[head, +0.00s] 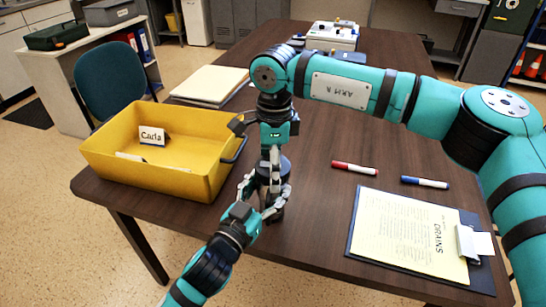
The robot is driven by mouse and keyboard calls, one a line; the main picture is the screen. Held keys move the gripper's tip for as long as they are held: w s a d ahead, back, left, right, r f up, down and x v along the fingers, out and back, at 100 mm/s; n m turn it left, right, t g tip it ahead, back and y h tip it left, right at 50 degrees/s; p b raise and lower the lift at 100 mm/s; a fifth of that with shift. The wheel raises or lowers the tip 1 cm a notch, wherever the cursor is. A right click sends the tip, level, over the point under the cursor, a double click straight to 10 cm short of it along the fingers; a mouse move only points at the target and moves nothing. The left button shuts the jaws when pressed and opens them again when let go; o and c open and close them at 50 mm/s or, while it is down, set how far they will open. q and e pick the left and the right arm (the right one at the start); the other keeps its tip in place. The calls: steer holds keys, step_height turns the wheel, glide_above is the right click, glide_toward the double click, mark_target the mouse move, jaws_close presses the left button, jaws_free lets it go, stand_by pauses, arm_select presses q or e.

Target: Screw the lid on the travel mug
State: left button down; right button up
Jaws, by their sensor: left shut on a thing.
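A yellow bin (190,183) with a "Carla" card stands just left of the mug. A red marker (354,168), a blue marker (425,182) and a clipboard (357,250) lie to the right. Papers (210,84) and a white device (332,36) are farther back on the brown table (310,215).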

steer(key=c, duration=1.2)
steer(key=o, duration=1.4)
steer(key=shift+c, duration=0.2)
step_height(320, 180, up, 12)
steer(key=shift+d, duration=0.1)
arm_select(q)
steer(key=shift+c, duration=1.1)
jaws_free()
